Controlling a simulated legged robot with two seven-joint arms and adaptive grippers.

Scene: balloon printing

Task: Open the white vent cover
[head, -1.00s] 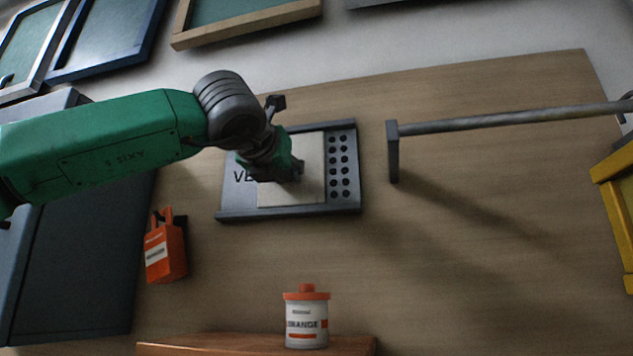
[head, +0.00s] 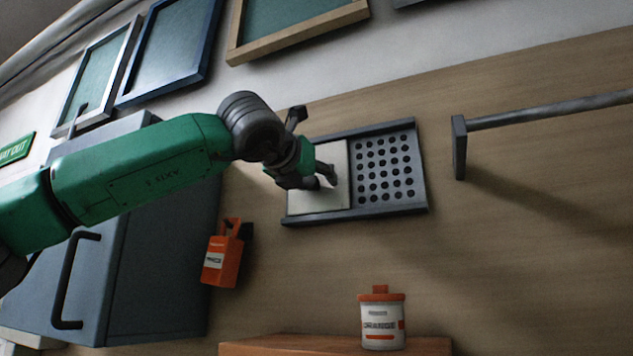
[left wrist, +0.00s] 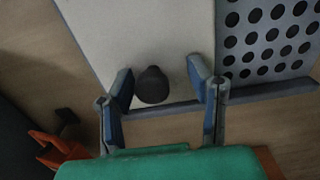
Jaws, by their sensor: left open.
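The white vent cover (head: 339,197) is a pale sliding panel in a dark grey wall frame (head: 388,211). It covers the left part of the frame, and the perforated plate (head: 385,168) shows on the right. My left gripper (head: 326,178) is in front of the cover. In the left wrist view the open fingers of my left gripper (left wrist: 165,90) stand either side of a dark round knob (left wrist: 152,85) on the white cover (left wrist: 150,35). I cannot tell if either finger touches the knob. My right gripper is not in view.
A grey cabinet (head: 165,265) with a dark handle stands at left. An orange box (head: 222,262) hangs on the wall below the vent. An orange-lidded jar (head: 382,325) stands on a wooden shelf (head: 300,345). A grey bar (head: 550,110) juts out at right.

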